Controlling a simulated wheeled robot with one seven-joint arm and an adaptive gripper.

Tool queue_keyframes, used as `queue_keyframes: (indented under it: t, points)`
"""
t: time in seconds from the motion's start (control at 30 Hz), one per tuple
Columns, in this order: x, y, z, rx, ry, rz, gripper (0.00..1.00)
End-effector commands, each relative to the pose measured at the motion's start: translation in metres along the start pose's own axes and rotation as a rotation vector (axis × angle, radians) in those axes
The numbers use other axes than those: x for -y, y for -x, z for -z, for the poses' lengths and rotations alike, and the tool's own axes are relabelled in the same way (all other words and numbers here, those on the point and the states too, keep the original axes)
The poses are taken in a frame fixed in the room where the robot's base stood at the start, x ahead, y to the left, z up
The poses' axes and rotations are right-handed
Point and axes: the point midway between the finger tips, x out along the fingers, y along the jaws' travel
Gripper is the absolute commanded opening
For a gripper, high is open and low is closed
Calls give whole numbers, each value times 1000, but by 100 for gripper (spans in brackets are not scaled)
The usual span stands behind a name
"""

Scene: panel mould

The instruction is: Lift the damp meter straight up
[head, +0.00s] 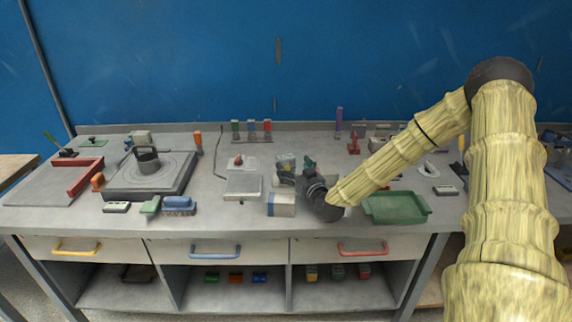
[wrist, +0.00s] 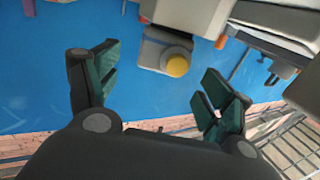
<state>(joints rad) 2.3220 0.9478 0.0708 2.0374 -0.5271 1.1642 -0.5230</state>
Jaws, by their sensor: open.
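My gripper (head: 308,168) is over the middle of the bench, its dark fingers apart. In the wrist view, my gripper (wrist: 158,66) is open, with green pads on both sides and nothing held between them. A grey device with a round yellow part (wrist: 178,66) shows between and beyond the fingertips; it may be the damp meter, but I cannot tell for sure. I cannot tell whether the fingers touch it. In the head view, a small grey-green block (head: 285,160) stands close to the gripper, partly crowded by the fingers.
A white and blue box (head: 281,204) stands just left of my wrist. A green tray (head: 397,221) lies to the right. A grey plate (head: 243,186) lies to the left, and several coloured pieces stand at the back. The bench front edge is close.

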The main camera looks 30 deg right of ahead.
Motion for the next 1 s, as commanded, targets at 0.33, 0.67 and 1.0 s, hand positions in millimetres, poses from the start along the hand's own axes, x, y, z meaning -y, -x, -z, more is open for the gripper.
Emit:
queue_keyframes:
  t: [0.33,0.67,1.0]
  points:
    - [1,-36,2,1,1,1,80]
    - [1,-42,2,1,0,2,80]
    - [1,-42,2,1,0,1,28]
